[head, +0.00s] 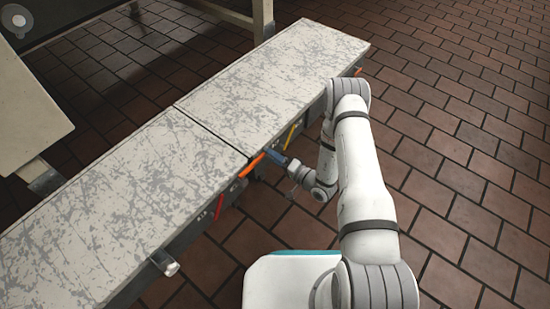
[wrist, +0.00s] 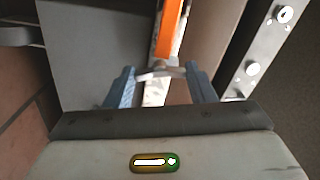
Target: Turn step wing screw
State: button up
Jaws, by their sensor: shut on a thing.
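The step wing screw shows in the wrist view as a small pale metal piece (wrist: 160,74) between the two blue fingertips. My gripper (wrist: 160,71) is shut on it, a finger on each side. The screw's lower part is hard to make out. In the head view, my gripper (head: 274,157) is at the side of the long bench, just below its top edge, beside an orange bar (head: 252,164). The screw itself is too small to tell there. The orange bar also shows in the wrist view (wrist: 168,28), just beyond the screw.
The long bench has a scratched pale top (head: 270,75) with a seam across it. A red bar (head: 219,206) and a yellow bar (head: 290,136) are on its side. A metal strip with round bolts (wrist: 256,50) is close on the right. Tiled floor (head: 470,120) is open at right.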

jog(key=shift+n, duration=0.9)
jog(key=o, duration=1)
jog(key=p+v, duration=0.2)
jog(key=v, duration=0.5)
jog(key=shift+s+d, duration=0.25)
jog(key=shift+d, duration=0.1)
